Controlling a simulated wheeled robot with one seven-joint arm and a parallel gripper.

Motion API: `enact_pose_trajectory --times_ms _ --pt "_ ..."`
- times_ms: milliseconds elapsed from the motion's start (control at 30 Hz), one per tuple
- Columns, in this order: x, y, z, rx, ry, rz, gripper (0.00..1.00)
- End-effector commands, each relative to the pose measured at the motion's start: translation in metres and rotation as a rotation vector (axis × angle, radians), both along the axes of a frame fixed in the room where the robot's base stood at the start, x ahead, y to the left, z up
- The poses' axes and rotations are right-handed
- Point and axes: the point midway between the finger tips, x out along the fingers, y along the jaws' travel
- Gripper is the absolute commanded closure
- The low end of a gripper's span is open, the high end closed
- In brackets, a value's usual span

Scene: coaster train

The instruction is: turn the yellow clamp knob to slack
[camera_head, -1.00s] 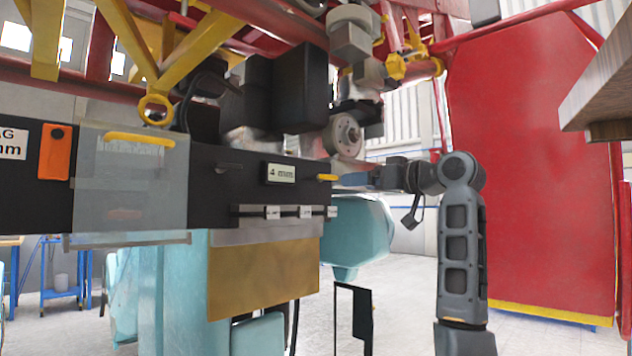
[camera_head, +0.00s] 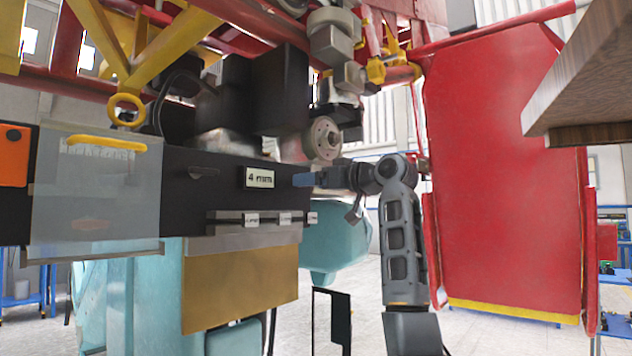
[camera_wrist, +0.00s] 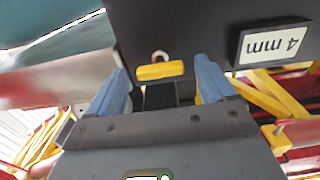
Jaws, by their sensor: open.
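The yellow clamp knob (camera_wrist: 160,71) is a short yellow bar on the dark face of the machine, seen in the wrist view. It lies roughly crosswise between the two blue fingers of my open gripper (camera_wrist: 162,74), with a gap at each end. In the head view my gripper (camera_head: 303,180) is at the right end of the dark housing (camera_head: 190,205), and its fingers hide the knob. I cannot tell whether the fingertips reach past the knob in depth.
A "4 mm" label (camera_head: 259,177) sits just left of my gripper. Small label tags (camera_head: 285,218) line a ledge below. A clear guard with a yellow handle (camera_head: 107,142) is at left. A round grey hub (camera_head: 324,138) is above my gripper. A wooden shelf (camera_head: 590,90) juts in at upper right.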

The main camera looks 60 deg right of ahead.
Motion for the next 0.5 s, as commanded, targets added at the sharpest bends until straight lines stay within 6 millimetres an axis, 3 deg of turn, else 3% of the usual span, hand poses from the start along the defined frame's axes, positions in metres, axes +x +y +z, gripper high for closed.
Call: enact_pose_trajectory --times_ms 133,500 --pt "-0.0002 0.0001 0.0001 0.000 0.000 0.000 0.17" --pt "-0.0004 0.0001 0.0000 0.000 0.000 0.000 0.52"
